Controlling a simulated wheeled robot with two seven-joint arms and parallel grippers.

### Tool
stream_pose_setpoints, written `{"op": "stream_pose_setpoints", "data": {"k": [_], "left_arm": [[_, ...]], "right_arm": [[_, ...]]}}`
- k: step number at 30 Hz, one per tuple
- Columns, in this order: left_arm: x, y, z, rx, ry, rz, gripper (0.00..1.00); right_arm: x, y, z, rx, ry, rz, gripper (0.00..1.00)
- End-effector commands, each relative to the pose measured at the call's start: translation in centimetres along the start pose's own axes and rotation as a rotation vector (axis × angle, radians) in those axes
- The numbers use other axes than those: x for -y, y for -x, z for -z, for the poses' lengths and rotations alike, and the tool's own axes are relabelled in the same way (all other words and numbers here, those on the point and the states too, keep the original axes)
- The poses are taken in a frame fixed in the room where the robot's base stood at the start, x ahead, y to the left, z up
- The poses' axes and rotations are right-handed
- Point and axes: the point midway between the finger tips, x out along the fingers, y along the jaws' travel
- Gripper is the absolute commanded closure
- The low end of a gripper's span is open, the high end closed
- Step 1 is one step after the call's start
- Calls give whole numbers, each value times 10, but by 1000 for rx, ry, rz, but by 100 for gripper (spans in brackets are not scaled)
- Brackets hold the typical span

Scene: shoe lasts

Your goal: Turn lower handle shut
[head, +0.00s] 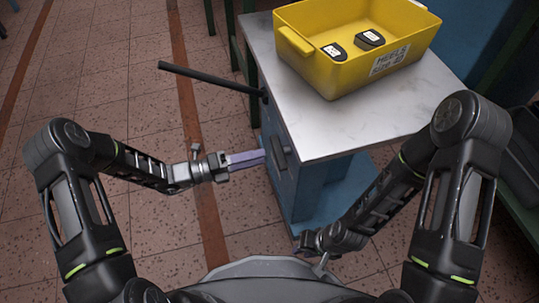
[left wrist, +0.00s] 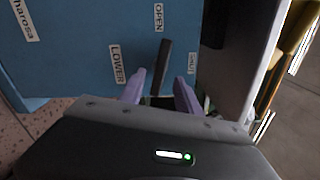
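The lower handle (left wrist: 163,66) is a dark bar on the blue cabinet front (left wrist: 75,45). In the left wrist view its far end points towards the OPEN label (left wrist: 158,17); the SHUT label (left wrist: 192,63) is to its right and the LOWER label (left wrist: 116,66) to its left. In the head view the handle (head: 281,152) is on the cabinet's left-facing side. My left gripper (head: 262,158) is at the handle; its purple fingers (left wrist: 160,82) are apart, one on each side of the bar, with gaps visible. My right gripper (head: 313,246) is low beside the cabinet, its fingers unclear.
A long black rod (head: 210,77) sticks out from the cabinet above the lower handle. A yellow crate (head: 340,80) labelled HEELS, with two dark pieces inside, stands on the pale cabinet top (head: 310,127).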

Motion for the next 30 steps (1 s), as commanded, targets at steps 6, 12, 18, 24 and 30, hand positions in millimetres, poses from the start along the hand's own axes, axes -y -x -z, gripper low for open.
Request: {"op": "stream_pose_setpoints", "data": {"k": [6,12,18,24,30], "left_arm": [[-2,-33,1,-2,0,2,60],[0,-44,0,0,1,0,60],[0,-44,0,0,1,0,60],[0,-43,0,0,1,0,76],[0,-43,0,0,1,0,92]], "right_arm": [[-4,-12,1,-5,-1,0,75],[-4,-14,1,-7,-1,0,75],[-4,-13,1,-7,-1,0,75],[-4,-13,1,-7,-1,0,75],[-4,-13,1,-7,-1,0,75]]}}
